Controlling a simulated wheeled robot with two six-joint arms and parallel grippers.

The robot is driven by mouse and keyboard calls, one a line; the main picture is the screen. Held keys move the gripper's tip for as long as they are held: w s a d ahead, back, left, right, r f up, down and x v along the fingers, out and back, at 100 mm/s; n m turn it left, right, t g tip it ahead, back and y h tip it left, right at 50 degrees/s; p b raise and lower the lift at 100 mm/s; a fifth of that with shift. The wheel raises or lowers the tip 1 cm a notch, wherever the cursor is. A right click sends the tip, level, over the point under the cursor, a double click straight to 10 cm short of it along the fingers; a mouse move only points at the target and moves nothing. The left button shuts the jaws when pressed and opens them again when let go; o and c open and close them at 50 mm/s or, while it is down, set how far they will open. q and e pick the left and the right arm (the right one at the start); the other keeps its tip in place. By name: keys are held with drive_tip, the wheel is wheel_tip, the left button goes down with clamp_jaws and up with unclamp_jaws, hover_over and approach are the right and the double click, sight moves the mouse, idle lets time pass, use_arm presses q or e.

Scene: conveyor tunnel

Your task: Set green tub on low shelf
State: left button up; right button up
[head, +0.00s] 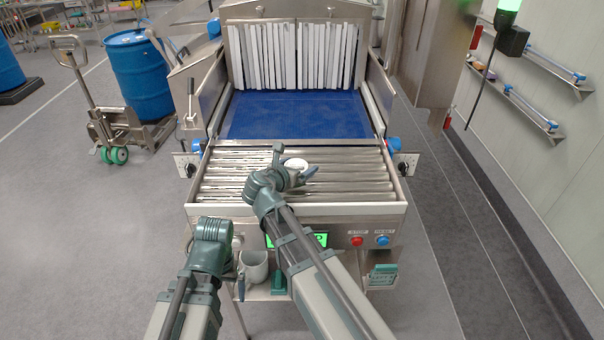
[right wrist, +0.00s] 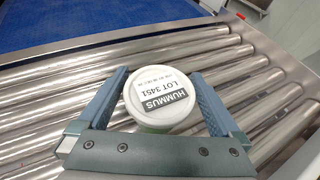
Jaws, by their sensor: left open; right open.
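A round tub with a white lid labelled HUMMUS LOT 3451 (right wrist: 160,92) stands on the steel rollers. Its white lid also shows in the head view (head: 296,164). The low shelf (head: 262,293) is under the front of the conveyor, partly hidden by my arms. My left gripper (head: 234,268) is open, pointing down near the shelf's left end, largely hidden by its arm.
A grey mug-like container (head: 255,268) and a dark green item (head: 279,277) are at the low shelf. Another green item (head: 383,274) is at its right. The roller bed (head: 345,180) leads to a blue belt (head: 295,115) and white strip curtain. Red and blue buttons are on the front panel.

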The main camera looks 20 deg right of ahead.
sight(300, 160)
drive_tip(key=shift+x, duration=0.8)
drive_tip(key=shift+s+a+r, duration=0.1)
drive_tip(key=shift+a, duration=0.05)
drive_tip(key=shift+c, duration=0.3)
drive_tip(key=c, duration=1.3)
wheel_tip(300, 160, up, 10)
drive_tip(key=p, duration=1)
use_arm(q)
wheel_tip(300, 160, up, 9)
drive_tip(key=shift+w+d+r, duration=0.15)
drive_tip(key=shift+d+r, duration=0.05)
drive_tip(key=shift+d, duration=0.15)
